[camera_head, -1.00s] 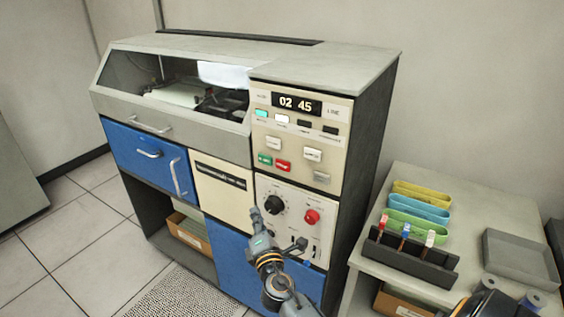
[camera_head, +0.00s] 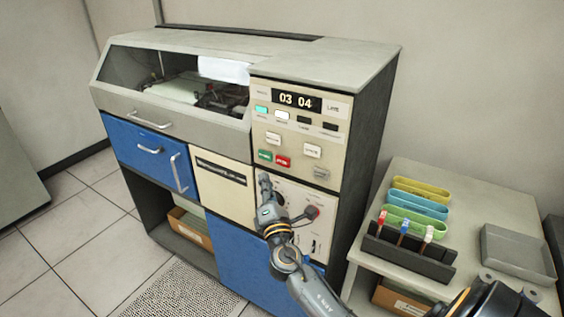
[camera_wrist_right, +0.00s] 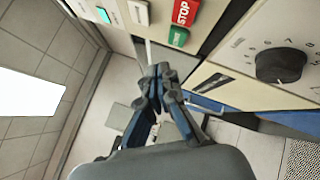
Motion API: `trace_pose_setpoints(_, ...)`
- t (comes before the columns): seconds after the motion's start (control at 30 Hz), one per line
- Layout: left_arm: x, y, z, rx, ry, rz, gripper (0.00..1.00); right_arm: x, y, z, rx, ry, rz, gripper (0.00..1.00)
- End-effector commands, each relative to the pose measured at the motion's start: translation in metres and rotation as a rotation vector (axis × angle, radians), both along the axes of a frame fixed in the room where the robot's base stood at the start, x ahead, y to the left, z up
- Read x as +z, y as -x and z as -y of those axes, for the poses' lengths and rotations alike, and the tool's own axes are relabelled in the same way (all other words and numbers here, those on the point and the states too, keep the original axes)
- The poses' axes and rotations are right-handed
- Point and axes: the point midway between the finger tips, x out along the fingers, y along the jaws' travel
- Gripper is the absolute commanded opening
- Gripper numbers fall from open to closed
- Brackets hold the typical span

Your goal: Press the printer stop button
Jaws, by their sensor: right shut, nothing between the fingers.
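The printer (camera_head: 225,170) stands against the wall, with a cream control panel at its right. The red stop button (camera_head: 283,161) sits low on the upper panel, just right of a green button (camera_head: 265,156). In the right wrist view the red button (camera_wrist_right: 184,12) reads STOP, with the green button (camera_wrist_right: 178,37) beside it. My right gripper (camera_head: 264,178) is shut and empty, a little below the two buttons in the head view. In the wrist view its fingertips (camera_wrist_right: 162,72) are together and appear apart from the red button. My left gripper is not in view.
A display (camera_head: 297,101) reads 03 04. A side table (camera_head: 465,220) at the right holds coloured trays (camera_head: 417,205) and a dark rack (camera_head: 410,252).

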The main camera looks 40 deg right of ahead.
Motion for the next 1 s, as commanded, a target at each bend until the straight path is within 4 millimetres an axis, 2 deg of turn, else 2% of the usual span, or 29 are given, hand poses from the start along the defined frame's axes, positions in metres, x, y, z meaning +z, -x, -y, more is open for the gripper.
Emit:
trace_pose_setpoints(0.2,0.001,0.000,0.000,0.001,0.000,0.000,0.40,0.000,-0.012,0.030,-0.002,0.003,-0.001,0.00)
trace_pose_setpoints(0.43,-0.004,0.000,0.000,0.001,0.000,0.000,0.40,-0.001,-0.020,0.048,0.000,0.001,0.000,0.00)
trace_pose_setpoints(1.0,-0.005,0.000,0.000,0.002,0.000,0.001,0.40,0.000,-0.022,0.052,0.001,0.000,-0.001,0.00)
